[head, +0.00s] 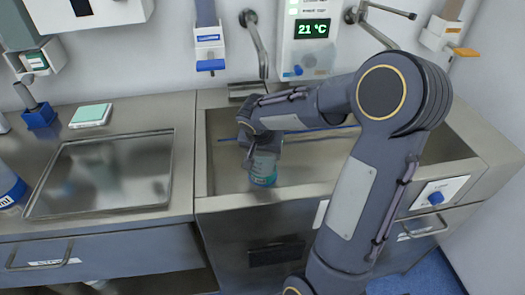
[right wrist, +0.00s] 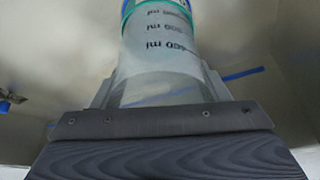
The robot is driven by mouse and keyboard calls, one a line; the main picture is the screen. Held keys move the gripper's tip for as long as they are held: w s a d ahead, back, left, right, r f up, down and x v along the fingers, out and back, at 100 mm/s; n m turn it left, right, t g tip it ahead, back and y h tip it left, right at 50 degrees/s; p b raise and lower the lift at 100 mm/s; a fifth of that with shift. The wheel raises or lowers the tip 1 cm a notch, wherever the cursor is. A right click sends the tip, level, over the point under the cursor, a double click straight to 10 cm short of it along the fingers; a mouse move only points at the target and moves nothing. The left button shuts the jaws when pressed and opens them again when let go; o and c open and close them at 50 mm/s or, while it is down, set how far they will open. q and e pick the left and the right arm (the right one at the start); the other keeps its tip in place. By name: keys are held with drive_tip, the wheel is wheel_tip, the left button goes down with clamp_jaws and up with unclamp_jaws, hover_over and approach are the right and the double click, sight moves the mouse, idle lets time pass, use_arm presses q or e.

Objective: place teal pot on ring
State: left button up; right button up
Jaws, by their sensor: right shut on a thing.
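The teal pot (head: 263,170) is a clear, marked cup with teal in its lower part. It hangs in the front left of the sink basin, below my right gripper (head: 257,147). In the right wrist view the pot (right wrist: 158,45) shows "ml" print and a teal band, and stands between the two fingers. My right gripper is shut on it. Whether the pot touches the basin floor I cannot tell. I cannot make out a ring for certain in either view. My left gripper is out of view.
The steel sink basin (head: 222,178) has a blue line across it, seen also in the right wrist view (right wrist: 243,72). A tap (head: 257,45) rises behind it. Left of it lie an empty steel tray (head: 105,175), a green-topped box (head: 91,115) and a blue-labelled bottle (head: 10,190).

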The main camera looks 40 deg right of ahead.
drive_tip(key=shift+f, duration=0.2)
drive_tip(key=o, duration=1)
drive_tip(key=shift+r, duration=0.1)
drive_tip(key=shift+r, duration=0.15)
drive_tip(key=p+v, duration=0.1)
drive_tip(key=v, duration=1.1)
drive_tip(key=shift+a+r+p, duration=0.1)
drive_tip(key=shift+p, duration=0.3)
